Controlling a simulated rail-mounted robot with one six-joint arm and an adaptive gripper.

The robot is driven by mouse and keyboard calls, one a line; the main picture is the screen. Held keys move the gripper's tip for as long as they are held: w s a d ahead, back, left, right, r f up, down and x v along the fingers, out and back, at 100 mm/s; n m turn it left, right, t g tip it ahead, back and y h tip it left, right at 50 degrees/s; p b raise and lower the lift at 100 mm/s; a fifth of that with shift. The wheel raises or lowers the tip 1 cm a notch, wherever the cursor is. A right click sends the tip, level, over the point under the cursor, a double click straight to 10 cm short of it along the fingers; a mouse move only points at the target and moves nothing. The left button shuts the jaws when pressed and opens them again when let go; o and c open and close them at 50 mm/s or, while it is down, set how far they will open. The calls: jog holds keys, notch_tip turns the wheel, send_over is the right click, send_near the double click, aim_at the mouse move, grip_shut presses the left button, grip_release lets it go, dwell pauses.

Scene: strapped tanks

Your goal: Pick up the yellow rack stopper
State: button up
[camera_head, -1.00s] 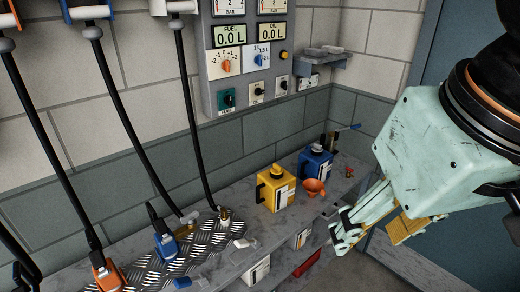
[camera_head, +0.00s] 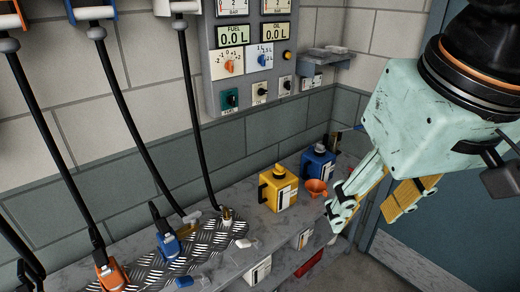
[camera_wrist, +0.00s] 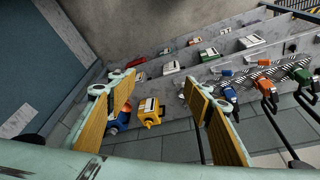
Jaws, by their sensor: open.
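No part can be clearly singled out as a yellow rack stopper. A small brass-yellow piece (camera_head: 186,231) lies by the blue nozzle on the checkered metal plate, too small to identify. A yellow canister with a yellow cap (camera_head: 285,192) stands upright on the shelf; it also shows in the wrist view (camera_wrist: 150,117). My gripper (camera_head: 364,212) is open and empty, right of the canister and the orange funnel (camera_head: 316,187). In the wrist view my gripper (camera_wrist: 157,92) shows its yellow-padded fingers spread wide, with the canister between them but farther away.
A blue canister (camera_head: 317,164) stands behind the funnel. Orange (camera_head: 109,273) and blue (camera_head: 167,243) nozzles with hanging black hoses occupy the plate (camera_head: 208,243) at left. A gauge panel (camera_head: 251,72) is on the wall. White and red boxes sit on the lower shelf.

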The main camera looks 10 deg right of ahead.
jog(key=w+r+n+g+p, duration=0.1)
jog(key=w+r, duration=0.1)
jog(key=w, duration=0.7)
jog(key=w+r+p, duration=0.1)
jog(key=w+r, duration=0.1)
jog(key=w, duration=0.6)
jog(key=n+g+p, duration=0.3)
jog(key=n+p, duration=0.1)
jog(key=p, duration=0.2)
send_over(280, 166)
notch_tip(280, 166, down, 24)
jog(key=shift+d+r, duration=0.15)
jog(key=shift+d, duration=0.05)
jog(key=shift+f, duration=4.3)
jog(key=shift+f, duration=0.1)
jog(key=shift+a+f, duration=0.15)
jog(key=shift+f, duration=2.35)
